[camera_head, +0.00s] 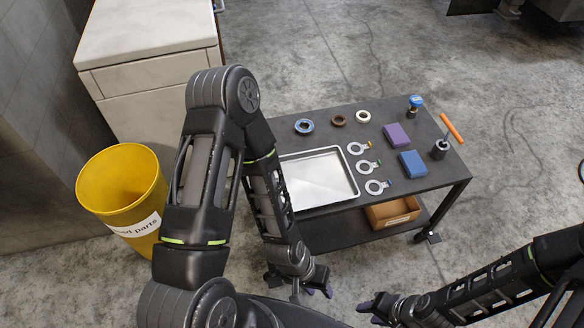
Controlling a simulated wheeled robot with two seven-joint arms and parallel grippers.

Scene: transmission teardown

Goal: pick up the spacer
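Three small rings lie in a row at the back of the dark table: a blue ring (304,120), a brown ring (339,120) and a cream ring (363,110). I cannot tell for sure which thing is the spacer. My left gripper (298,288) hangs low at the table's near side, beyond the front edge and clear of the rings. Its fingers look apart, with nothing between them. My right gripper (370,313) is at the bottom of the view, away from the table. Its fingertips look apart and empty.
A metal tray (353,183) lies on the table behind my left forearm. Several ringed tags, a purple block (397,136), a blue block (413,164), a blue-topped tool (415,103) and an orange-handled tool (451,128) lie right. A cardboard box (383,221) sits below; a yellow bin (118,185) stands left.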

